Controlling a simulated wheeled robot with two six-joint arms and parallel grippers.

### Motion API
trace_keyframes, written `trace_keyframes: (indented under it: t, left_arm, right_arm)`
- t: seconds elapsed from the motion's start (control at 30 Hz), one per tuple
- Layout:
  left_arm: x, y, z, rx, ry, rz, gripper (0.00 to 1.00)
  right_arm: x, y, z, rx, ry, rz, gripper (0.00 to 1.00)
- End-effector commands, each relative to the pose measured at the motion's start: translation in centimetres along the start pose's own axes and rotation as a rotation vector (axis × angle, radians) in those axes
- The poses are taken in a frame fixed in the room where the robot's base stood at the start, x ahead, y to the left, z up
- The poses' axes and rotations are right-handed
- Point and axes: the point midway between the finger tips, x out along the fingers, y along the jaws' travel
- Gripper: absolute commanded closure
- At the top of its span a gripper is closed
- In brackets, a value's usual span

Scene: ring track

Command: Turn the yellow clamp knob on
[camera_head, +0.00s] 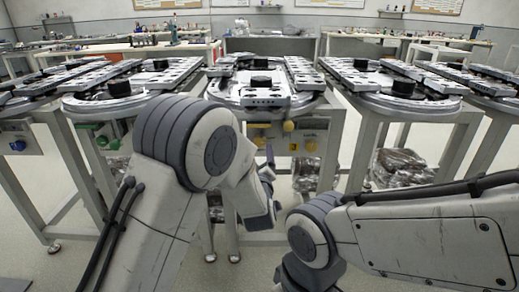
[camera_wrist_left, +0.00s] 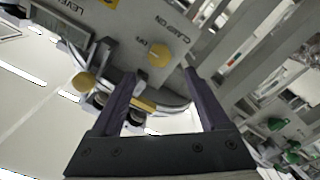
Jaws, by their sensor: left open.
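The yellow clamp knob (camera_wrist_left: 159,54) sits on a grey panel in the left wrist view, beside the tilted words CLAMP, ON and OFF. In the left wrist view my left gripper (camera_wrist_left: 161,76) is open and empty. Its two dark fingers point toward the panel, and the knob shows just beyond and between their tips. My right gripper is out of view; only part of that arm shows.
Similar tracks stand close on both sides. Wrapped bundles (camera_head: 403,168) lie lower down at right.

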Motion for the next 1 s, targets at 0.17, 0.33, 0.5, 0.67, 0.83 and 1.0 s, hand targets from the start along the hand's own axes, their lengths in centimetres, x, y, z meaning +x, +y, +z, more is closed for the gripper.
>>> trace_keyframes:
  t: [0.17, 0.33, 0.5, 0.67, 0.83, 1.0]
  left_arm:
    - [3.6, -0.1, 0.1, 0.000, 0.002, 0.000, 0.21]
    - [6.3, 0.0, 0.1, 0.001, -0.001, 0.001, 0.21]
    - [7.6, 0.0, 0.1, 0.001, -0.002, 0.001, 0.21]
    - [7.8, 0.1, 0.1, 0.001, -0.002, 0.001, 0.21]
    - [7.8, 0.0, 0.1, 0.002, -0.003, 0.001, 0.25]
    - [7.8, 0.0, 0.1, 0.001, -0.002, 0.001, 0.90]
  right_arm:
    - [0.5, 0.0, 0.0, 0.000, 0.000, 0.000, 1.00]
    - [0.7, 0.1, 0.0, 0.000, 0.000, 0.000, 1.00]
    - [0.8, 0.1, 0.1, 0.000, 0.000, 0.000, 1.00]
    - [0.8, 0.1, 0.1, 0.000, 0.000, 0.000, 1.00]
    - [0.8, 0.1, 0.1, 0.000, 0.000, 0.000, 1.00]
    - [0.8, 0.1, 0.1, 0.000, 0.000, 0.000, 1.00]
